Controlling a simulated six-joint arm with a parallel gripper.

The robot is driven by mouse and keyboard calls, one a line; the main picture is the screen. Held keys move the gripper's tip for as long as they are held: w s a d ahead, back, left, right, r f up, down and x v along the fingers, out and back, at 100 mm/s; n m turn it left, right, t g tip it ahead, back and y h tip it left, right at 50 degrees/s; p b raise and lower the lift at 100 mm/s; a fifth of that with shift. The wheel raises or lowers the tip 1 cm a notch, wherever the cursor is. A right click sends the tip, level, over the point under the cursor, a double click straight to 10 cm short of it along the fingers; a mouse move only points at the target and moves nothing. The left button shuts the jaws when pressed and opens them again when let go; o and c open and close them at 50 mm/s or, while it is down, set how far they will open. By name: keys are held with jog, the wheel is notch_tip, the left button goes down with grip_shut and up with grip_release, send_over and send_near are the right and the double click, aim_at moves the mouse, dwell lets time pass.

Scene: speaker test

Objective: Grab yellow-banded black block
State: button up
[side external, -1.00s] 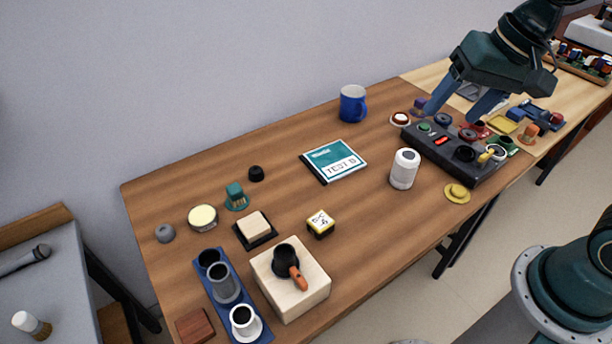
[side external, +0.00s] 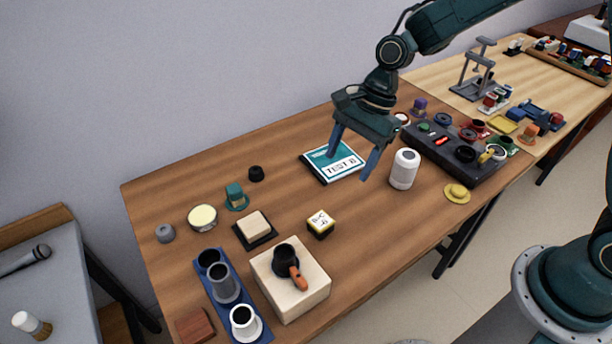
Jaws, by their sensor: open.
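A small black block with a yellow band and a white, marked top (side external: 321,224) stands on the brown wooden table, right of a beige block on a black base. My gripper (side external: 350,166) is open and empty, its two blue fingers pointing down. It is above the teal-and-white TEST card (side external: 334,161), up and to the right of the yellow-banded block and apart from it. My gripper hides part of the card.
A white cylinder (side external: 404,168) stands right of my gripper. The beige block (side external: 252,226) and a wooden box with a black, orange-handled item (side external: 290,285) flank the yellow-banded block. A dark control panel (side external: 470,160) lies at the right. Bare table lies between card and block.

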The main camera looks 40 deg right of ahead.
jog(key=shift+w+a+f+m, duration=0.15)
jog(key=shift+a+f+m, duration=0.1)
jog(key=shift+f, duration=0.25)
jog(key=shift+w+a+f+m, duration=0.1)
jog(key=shift+a+f+m, duration=0.15)
jog(key=shift+f, duration=0.25)
jog(key=shift+w+a+f+m, duration=0.2)
jog(key=shift+f+m, duration=0.1)
jog(key=shift+f, duration=0.2)
jog(key=shift+s, duration=0.1)
send_near(321, 221)
jog(key=shift+x, duration=2.45)
jog(key=shift+w+f, duration=0.1)
jog(key=shift+w, duration=0.1)
jog(key=shift+x, duration=2.5)
jog(key=shift+s, duration=0.15)
jog(key=c, duration=1.1)
jog(key=shift+o, duration=0.2)
